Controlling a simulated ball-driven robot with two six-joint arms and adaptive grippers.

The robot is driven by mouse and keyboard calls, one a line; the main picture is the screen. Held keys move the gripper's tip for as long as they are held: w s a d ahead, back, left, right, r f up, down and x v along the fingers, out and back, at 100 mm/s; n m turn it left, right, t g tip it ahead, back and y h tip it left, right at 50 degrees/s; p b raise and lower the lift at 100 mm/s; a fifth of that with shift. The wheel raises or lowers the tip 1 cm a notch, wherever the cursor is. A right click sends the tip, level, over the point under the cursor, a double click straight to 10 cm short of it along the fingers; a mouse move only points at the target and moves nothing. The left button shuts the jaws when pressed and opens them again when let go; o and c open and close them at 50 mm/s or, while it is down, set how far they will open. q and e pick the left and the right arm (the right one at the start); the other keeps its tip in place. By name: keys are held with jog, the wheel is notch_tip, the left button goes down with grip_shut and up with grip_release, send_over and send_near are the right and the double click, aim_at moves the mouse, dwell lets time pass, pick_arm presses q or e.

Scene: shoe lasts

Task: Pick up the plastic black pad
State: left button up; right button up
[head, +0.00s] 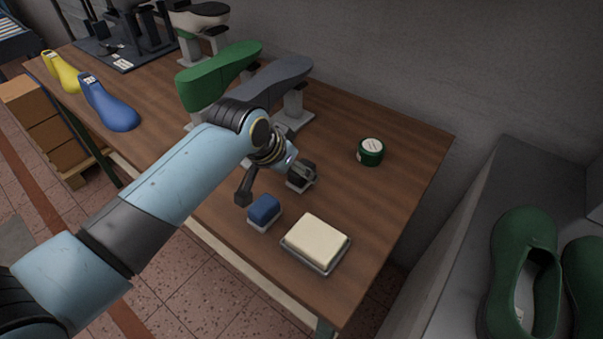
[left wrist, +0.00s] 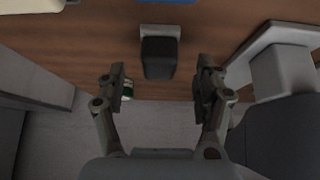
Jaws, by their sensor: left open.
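The black pad (left wrist: 159,58) sits on a small light-grey base (left wrist: 160,30) on the wooden table. In the left wrist view it lies between and just beyond the two fingertips of my left gripper (left wrist: 162,80), which is open and empty. In the head view my left gripper (head: 272,182) hangs over the table beside the pad; the pad's pale base (head: 297,187) shows below the gripper's right finger, and the pad is partly hidden there. My right gripper is not in view.
A blue pad (head: 264,209) and a cream block on a metal tray (head: 314,268) stand nearer the table's front edge. A green tin (head: 371,151) is to the right. Shoe lasts on stands, green (head: 220,70) and grey (head: 265,80), rise behind my arm.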

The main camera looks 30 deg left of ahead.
pick_arm(q)
jog(key=x, duration=0.4)
jog(key=c, duration=1.3)
